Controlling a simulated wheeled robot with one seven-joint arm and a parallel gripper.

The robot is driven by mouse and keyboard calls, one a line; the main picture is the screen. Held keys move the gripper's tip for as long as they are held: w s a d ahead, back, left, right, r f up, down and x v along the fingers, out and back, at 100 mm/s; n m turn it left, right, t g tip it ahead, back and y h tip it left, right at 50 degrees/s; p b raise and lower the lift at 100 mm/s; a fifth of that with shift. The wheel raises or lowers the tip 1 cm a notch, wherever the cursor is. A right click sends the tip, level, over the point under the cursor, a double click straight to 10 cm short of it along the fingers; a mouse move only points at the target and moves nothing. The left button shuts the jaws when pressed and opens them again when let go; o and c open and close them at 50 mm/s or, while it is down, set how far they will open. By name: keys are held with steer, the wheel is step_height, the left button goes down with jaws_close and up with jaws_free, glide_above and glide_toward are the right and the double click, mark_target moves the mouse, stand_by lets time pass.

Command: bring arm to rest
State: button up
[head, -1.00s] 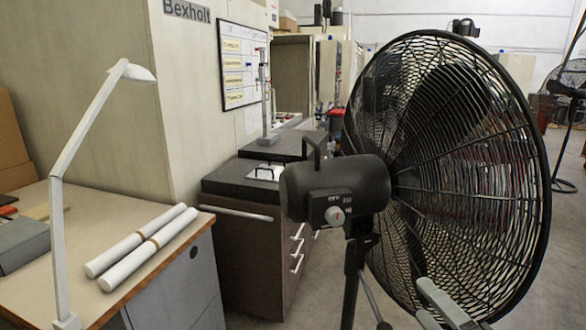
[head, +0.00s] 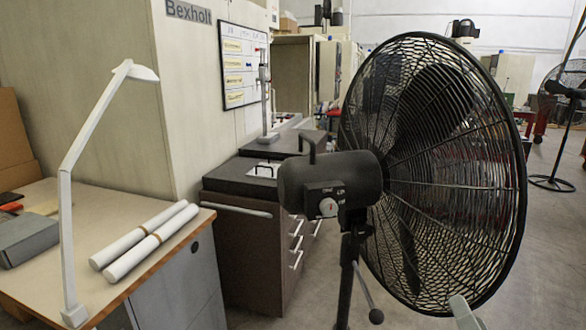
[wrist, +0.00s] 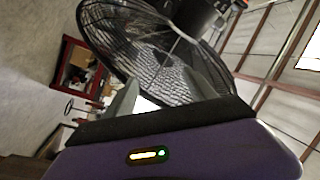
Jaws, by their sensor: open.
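My gripper (wrist: 162,95) shows in the wrist view with its two grey fingers apart. A bright gap shows between the fingers, and I see nothing held there. Behind the fingers is the wire cage of a large black fan (wrist: 150,45), tilted in this view. In the head view only a pale grey piece of my arm shows at the bottom edge, in front of the lower cage of the fan (head: 425,250). The rest of my arm is out of the head view. I cannot tell the distance between my gripper and the cage.
A wooden-topped bench (head: 45,265) at left holds two white rolls (head: 150,240) and a lamp (head: 66,220). A dark drawer cabinet (head: 245,255) stands beside it. Another fan (head: 570,95) is at far right. Open floor (head: 545,265) lies right of the large fan.

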steer(key=s+a+f+n+g, duration=0.1)
steer(key=s+f, duration=0.4)
steer(key=s, duration=0.5)
steer(key=s+a+f+n+g, duration=0.2)
steer(key=s+a+f+n, duration=0.2)
steer(key=s, duration=0.7)
steer(key=s+a+f+n+g, duration=0.2)
steer(key=s+f+n, duration=0.3)
steer(key=s, duration=0.6)
steer(key=shift+a+f+y, duration=0.25)
steer(key=shift+f+y, duration=0.05)
steer(key=shift+f, duration=0.1)
